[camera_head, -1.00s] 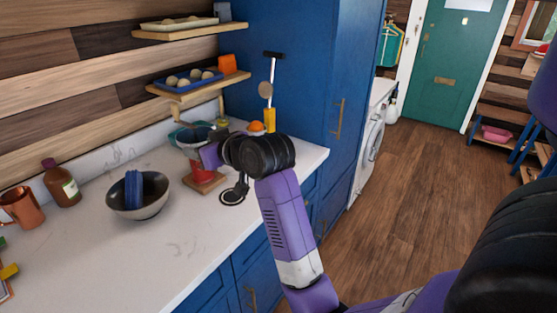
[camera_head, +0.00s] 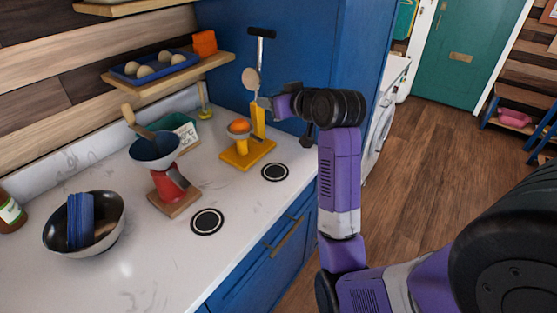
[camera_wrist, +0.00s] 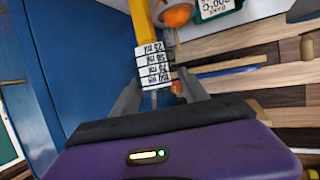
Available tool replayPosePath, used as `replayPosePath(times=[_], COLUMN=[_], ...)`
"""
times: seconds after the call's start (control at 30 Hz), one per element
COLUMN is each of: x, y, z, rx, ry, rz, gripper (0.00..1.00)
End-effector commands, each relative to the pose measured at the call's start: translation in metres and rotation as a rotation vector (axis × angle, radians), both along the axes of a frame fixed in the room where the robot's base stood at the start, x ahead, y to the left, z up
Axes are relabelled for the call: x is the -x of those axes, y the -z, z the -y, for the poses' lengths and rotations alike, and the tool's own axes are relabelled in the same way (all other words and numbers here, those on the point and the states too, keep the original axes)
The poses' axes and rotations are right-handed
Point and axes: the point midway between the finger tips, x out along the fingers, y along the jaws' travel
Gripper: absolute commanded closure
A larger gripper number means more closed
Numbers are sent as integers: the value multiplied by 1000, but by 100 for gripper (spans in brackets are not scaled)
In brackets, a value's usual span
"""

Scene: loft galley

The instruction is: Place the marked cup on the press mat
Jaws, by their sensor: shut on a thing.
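The marked cup (camera_wrist: 153,64) is white with black ml markings and sits between the fingers of my gripper (camera_wrist: 155,98) in the wrist view. My gripper is shut on it. In the head view my gripper (camera_head: 268,103) is raised above the counter by the yellow press, and I cannot clearly make out the cup there. The yellow press (camera_head: 247,155) stands on the counter with an orange (camera_head: 240,126) on it. A round black mat with a white ring (camera_head: 275,172) lies beside the press, bare. It looks like the press mat.
A second black ringed mat (camera_head: 207,222) lies by the red grinder (camera_head: 166,182). A bowl (camera_head: 112,240) holding something blue stands at left. A green box with a sign (camera_head: 182,130) is behind. A shelf (camera_head: 170,82) with a blue tray overhangs; a blue cabinet (camera_head: 290,50) closes the far end.

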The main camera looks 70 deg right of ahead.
Motion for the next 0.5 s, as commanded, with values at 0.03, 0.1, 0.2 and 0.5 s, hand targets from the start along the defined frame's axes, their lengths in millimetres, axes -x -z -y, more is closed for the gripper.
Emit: replayPosePath(times=[0.03, 0.1, 0.2, 0.5], x=[0, 0, 0, 0], y=[12, 28, 52, 122], z=[-1, -2, -2, -2], rx=[-5, -5, -5, -4], ry=[-5, -6, -5, -4], rz=[-10, -12, -13, -10], gripper=[88, 88, 88, 88])
